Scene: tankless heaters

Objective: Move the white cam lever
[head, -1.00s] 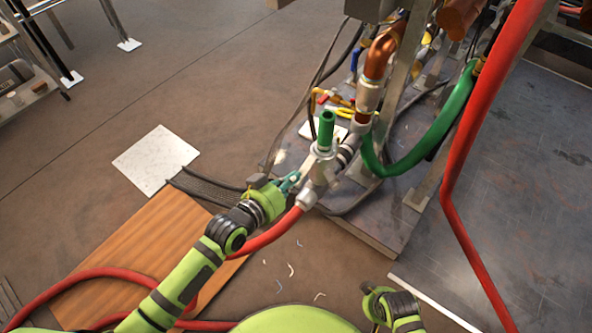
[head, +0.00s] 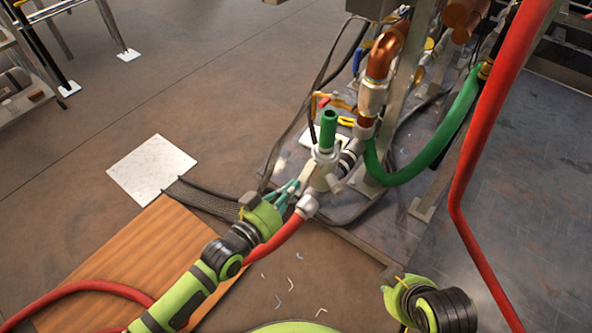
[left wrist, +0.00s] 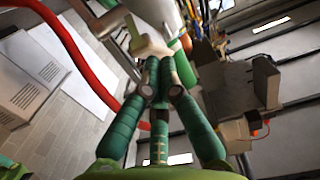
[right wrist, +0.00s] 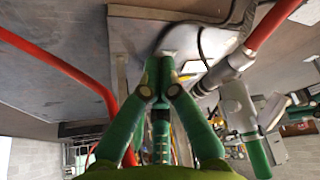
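The white cam lever (head: 304,180) is a pale arm on the left side of the grey-white pipe coupling (head: 322,172), under a green handle (head: 328,130). My left gripper (head: 292,188) is at this lever, with its teal fingers pointing at it. In the left wrist view the lever (left wrist: 152,46) is right at the fingertips, which are drawn together; no clear grip around it shows. A second lever (head: 336,184) sticks out on the coupling's right side. My right gripper (right wrist: 160,62) is empty, its fingers drawn together, away from the coupling (right wrist: 238,108).
A red hose (head: 285,232) runs from the coupling under my left arm. A green hose (head: 440,135) and a tall red hose (head: 458,190) stand to the right. A copper pipe (head: 382,60) rises behind. A wooden board (head: 165,255) and a white tile (head: 150,168) lie on the floor.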

